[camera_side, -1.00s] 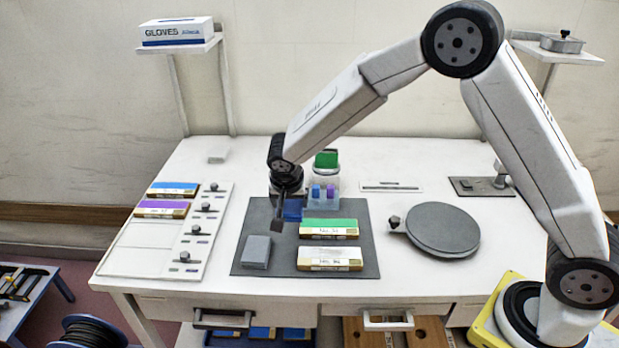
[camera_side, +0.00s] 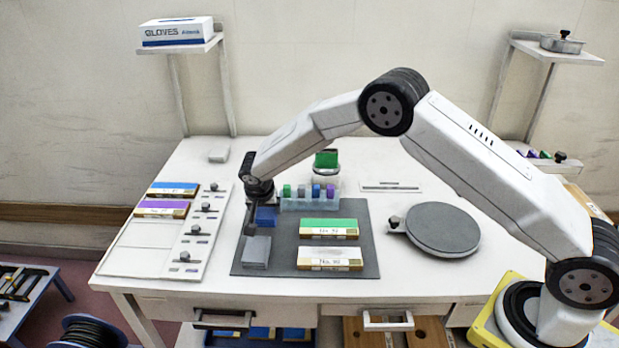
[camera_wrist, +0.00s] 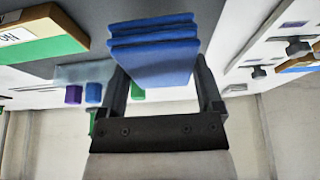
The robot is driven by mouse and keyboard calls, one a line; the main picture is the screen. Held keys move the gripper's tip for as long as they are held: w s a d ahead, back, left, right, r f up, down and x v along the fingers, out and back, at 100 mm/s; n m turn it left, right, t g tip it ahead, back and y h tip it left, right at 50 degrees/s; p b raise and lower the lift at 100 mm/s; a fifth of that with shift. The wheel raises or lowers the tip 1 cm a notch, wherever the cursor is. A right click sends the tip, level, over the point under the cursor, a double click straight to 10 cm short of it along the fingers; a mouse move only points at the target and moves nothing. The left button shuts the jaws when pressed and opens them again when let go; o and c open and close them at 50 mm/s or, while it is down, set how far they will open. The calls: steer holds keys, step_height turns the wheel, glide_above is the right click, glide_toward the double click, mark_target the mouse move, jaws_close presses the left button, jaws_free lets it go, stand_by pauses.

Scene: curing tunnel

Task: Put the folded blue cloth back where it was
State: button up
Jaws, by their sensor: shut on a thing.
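The folded blue cloth (camera_side: 266,217) is held in my gripper (camera_side: 257,218), over the left back part of the dark grey mat (camera_side: 285,262). In the wrist view the folded blue cloth (camera_wrist: 155,52) shows as several stacked layers between the two dark fingers of my gripper (camera_wrist: 157,75). The gripper is shut on it. In the side view the fingers hide part of the cloth. I cannot tell how far it is above the mat.
A grey block (camera_side: 256,252) lies just in front of the gripper. A green-topped box (camera_side: 328,229) and a white-topped box (camera_side: 330,258) lie right on the mat. A clear rack (camera_side: 310,204) with coloured pieces and a jar (camera_side: 326,175) stand behind. A round grey plate (camera_side: 442,229) is right.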

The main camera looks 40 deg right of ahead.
mark_target(264, 218)
steer(key=shift+w+f, duration=0.15)
steer(key=shift+f, duration=0.05)
steer(key=shift+w+f, duration=0.15)
steer(key=shift+f, duration=1.6)
steer(key=shift+f, duration=0.1)
steer(key=o, duration=0.9)
steer(key=shift+c, duration=0.2)
steer(key=v, duration=1.2)
